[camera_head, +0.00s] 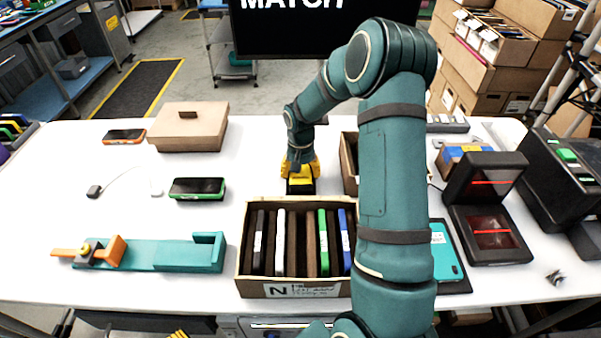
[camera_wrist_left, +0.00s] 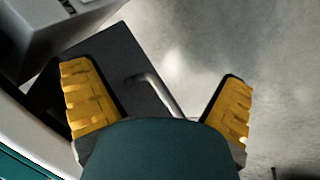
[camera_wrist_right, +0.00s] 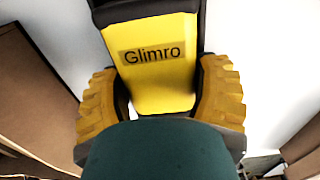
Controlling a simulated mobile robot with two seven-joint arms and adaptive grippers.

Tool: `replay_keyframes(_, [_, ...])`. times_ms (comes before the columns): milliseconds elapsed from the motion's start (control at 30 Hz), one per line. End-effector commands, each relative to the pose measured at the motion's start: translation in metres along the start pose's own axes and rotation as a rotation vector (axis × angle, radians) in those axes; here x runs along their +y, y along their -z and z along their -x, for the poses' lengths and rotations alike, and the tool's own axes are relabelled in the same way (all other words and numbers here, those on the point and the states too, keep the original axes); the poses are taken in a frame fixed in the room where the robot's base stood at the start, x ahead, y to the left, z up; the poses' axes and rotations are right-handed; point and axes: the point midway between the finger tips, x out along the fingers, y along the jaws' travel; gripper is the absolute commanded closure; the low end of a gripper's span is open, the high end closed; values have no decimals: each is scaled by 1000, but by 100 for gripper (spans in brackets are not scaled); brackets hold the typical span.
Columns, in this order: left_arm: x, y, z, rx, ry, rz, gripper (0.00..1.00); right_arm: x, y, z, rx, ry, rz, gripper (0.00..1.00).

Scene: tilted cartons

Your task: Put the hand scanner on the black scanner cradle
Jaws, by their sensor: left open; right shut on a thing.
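My right gripper (camera_head: 301,167) is shut on the hand scanner, a yellow and black body (camera_head: 300,186) held behind the front carton. In the right wrist view the yellow fingers (camera_wrist_right: 160,88) press both sides of the scanner (camera_wrist_right: 160,60), which is marked "Glimro". I cannot tell whether its lower end touches the table. I cannot pick out the black scanner cradle for certain; my right arm hides part of the table. My left gripper (camera_wrist_left: 157,85) is open and empty in the left wrist view, over grey floor beside dark furniture. It does not show in the head view.
A carton (camera_head: 290,289) of upright slabs stands in front; another carton (camera_head: 348,165) is partly behind my arm. A black device with red-lit windows (camera_head: 510,250) stands right, near a teal tablet (camera_head: 448,262). A phone (camera_head: 198,188) and lidded box (camera_head: 190,135) lie left.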

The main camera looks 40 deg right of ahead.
Motion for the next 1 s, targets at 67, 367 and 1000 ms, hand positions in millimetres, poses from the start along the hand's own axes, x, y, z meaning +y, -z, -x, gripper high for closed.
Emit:
replay_keyframes(67, [0, 0, 0, -1, 0, 0, 3, 0, 1, 1, 3, 1, 0, 62])
replay_keyframes(367, [-1, 0, -2, 1, 0, 0, 3, 0, 0, -3, 1, 1, 0, 27])
replay_keyframes(1000, [2, 1, 6, 2, 0, 1, 3, 0, 1, 33, 6, 3, -2, 0])
